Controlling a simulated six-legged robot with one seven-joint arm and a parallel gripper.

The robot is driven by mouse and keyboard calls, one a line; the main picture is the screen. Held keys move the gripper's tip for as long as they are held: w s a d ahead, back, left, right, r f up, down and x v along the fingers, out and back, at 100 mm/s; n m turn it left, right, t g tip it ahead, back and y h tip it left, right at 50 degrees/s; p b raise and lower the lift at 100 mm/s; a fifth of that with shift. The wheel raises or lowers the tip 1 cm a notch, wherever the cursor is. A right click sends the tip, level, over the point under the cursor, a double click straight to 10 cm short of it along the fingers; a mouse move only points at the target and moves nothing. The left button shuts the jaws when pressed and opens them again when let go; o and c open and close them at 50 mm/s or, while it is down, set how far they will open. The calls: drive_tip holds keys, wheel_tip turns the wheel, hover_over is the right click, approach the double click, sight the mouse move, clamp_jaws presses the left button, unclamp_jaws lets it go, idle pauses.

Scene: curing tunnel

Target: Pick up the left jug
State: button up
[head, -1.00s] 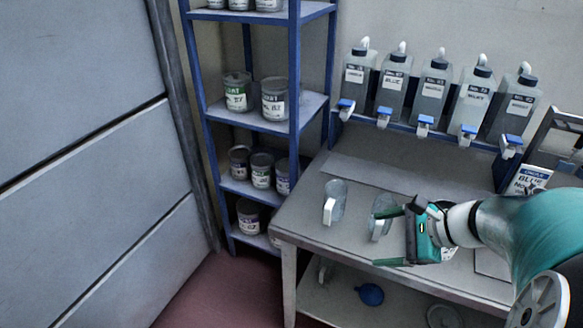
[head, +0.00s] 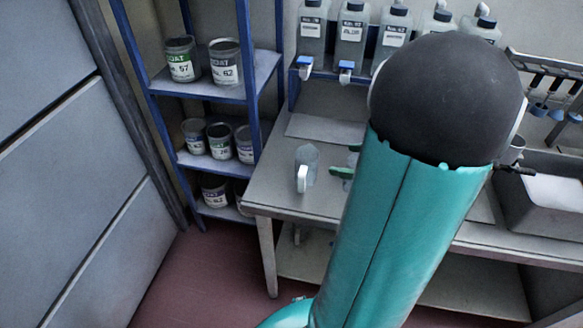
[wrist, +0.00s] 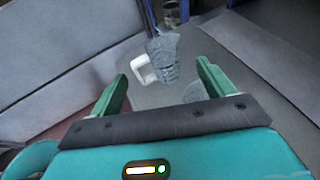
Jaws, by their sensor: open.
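The left jug (head: 308,160) is a clear, greyish vessel with a white handle, upright near the left end of the worktop. In the wrist view the left jug (wrist: 165,58) is ahead, beyond and between the fingertips, with its handle to the left. A second clear jug (wrist: 195,93) shows partly, close to the right finger, its lower part hidden by my gripper. My gripper (wrist: 163,75) is open, with nothing held. In the head view only a green finger shows, right of the left jug; my arm hides the rest.
The worktop (head: 270,185) has a lower shelf. A blue rack (head: 212,85) with several labelled cans stands at the left. Several bottles with blue taps (head: 350,40) line the back. A grey basin (head: 540,190) is at the right.

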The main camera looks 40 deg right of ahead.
sight(299, 153)
drive_tip(key=x, duration=1.3)
drive_tip(key=shift+s+f, duration=0.1)
drive_tip(key=shift+f, duration=0.05)
drive_tip(key=c, duration=1.3)
